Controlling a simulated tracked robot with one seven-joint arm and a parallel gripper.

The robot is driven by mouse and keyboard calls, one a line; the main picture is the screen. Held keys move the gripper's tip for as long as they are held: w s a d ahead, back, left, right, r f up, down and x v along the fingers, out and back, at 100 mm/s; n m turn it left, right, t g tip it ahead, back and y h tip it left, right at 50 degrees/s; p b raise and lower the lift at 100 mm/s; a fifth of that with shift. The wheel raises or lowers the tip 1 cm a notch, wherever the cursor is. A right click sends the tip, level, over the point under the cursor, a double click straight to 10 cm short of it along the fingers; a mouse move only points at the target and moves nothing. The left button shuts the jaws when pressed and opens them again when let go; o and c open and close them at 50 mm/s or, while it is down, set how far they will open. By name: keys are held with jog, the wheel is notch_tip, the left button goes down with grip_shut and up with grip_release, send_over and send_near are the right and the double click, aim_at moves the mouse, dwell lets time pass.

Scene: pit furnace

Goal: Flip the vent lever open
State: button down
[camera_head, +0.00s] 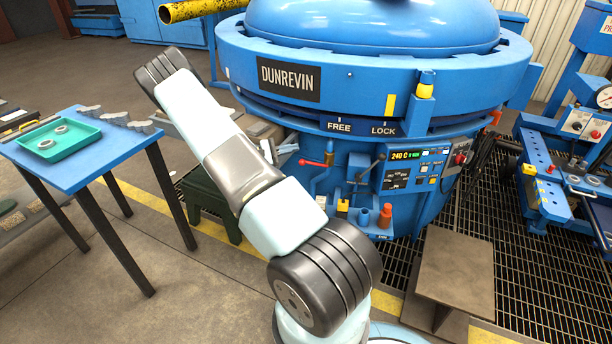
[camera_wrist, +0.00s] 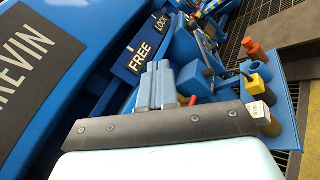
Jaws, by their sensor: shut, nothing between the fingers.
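A lever with a red handle (camera_head: 313,163) sticks out to the left from the front of the blue furnace (camera_head: 350,60), below the FREE and LOCK plate (camera_head: 362,127). A second lever with a dark handle (camera_head: 373,166) stands to its right. No label tells which one is the vent lever. My gripper (camera_head: 287,149) is just left of the red handle, partly hidden by my arm. In the wrist view my gripper (camera_wrist: 166,68) is shut and empty, its fingers side by side. A small red part (camera_wrist: 193,100) shows just right of the fingers; contact cannot be told.
A bracket with an orange cylinder (camera_head: 385,215) and a yellow block (camera_head: 342,206) juts from the furnace below the levers. A control panel (camera_head: 414,168) is to the right. A blue table (camera_head: 100,160) with a green tray (camera_head: 60,154) stands left.

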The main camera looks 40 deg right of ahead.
jog(key=d+f+n+t+h, duration=0.2)
jog(key=f+n+t, duration=0.7)
jog(key=f, duration=0.5)
jog(key=d+f+n+t+h, duration=0.2)
jog(key=f+n+t, duration=0.8)
jog(key=f, duration=0.5)
jog(key=shift+s+f+t, duration=0.25)
jog(key=shift+s+t, duration=0.15)
jog(key=shift+t, duration=0.6)
jog(key=shift+d, duration=0.1)
jog(key=w+d+r, duration=0.4)
jog(key=d+r, duration=0.4)
jog(key=r, duration=0.1)
jog(key=shift+w+r, duration=0.3)
